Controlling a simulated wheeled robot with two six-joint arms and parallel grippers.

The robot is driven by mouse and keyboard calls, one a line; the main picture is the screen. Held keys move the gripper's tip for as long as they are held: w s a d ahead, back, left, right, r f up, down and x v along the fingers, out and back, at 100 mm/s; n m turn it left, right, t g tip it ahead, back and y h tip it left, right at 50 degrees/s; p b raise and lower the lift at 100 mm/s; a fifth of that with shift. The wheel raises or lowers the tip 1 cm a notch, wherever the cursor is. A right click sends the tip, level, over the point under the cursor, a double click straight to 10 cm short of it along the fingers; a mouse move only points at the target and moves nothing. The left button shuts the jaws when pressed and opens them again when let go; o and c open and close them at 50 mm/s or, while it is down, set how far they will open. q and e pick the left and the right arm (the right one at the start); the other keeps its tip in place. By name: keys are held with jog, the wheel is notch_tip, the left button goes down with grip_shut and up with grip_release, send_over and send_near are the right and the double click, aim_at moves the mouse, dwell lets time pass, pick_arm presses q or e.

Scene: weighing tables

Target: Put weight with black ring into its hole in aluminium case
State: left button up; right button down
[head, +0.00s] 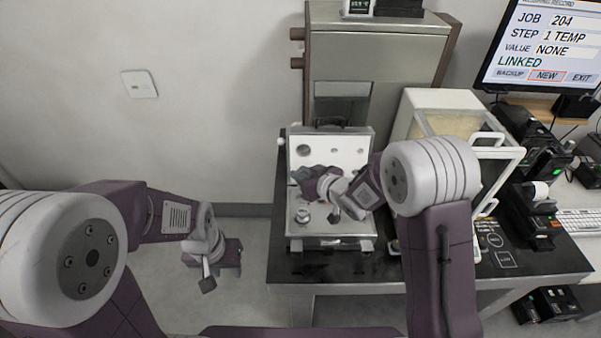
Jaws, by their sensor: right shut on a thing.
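The aluminium case (349,228) lies open on the dark table, with a white interior. A dark round spot and two smaller spots show along its far part. A small silver round weight (303,215) is at its near left; I cannot make out a black ring on it. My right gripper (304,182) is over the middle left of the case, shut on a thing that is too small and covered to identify. Whether it touches the case is unclear. My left gripper (232,257) hangs over the floor, left of the table, away from the case; its finger gap does not show.
A glass-sided balance enclosure (446,99) stands right of the case, partly behind my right arm. A grey cabinet (376,56) is behind the case. A monitor (545,45), keyboard (578,221) and small devices fill the right side. The floor left of the table is free.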

jog(key=shift+s+d+f+b, duration=0.1)
jog(key=shift+f+b, duration=0.2)
jog(key=shift+f, duration=0.05)
jog(key=f, duration=0.1)
jog(key=f+b, duration=0.2)
jog(key=shift+w+a, duration=0.2)
jog(key=shift+w, duration=0.05)
jog(key=shift+s+d+f+b, duration=0.1)
jog(key=shift+f+b, duration=0.6)
jog(key=shift+b, duration=0.1)
jog(key=shift+f+b, duration=1.25)
jog(key=shift+f, duration=0.25)
jog(key=c, duration=1.2)
grip_release()
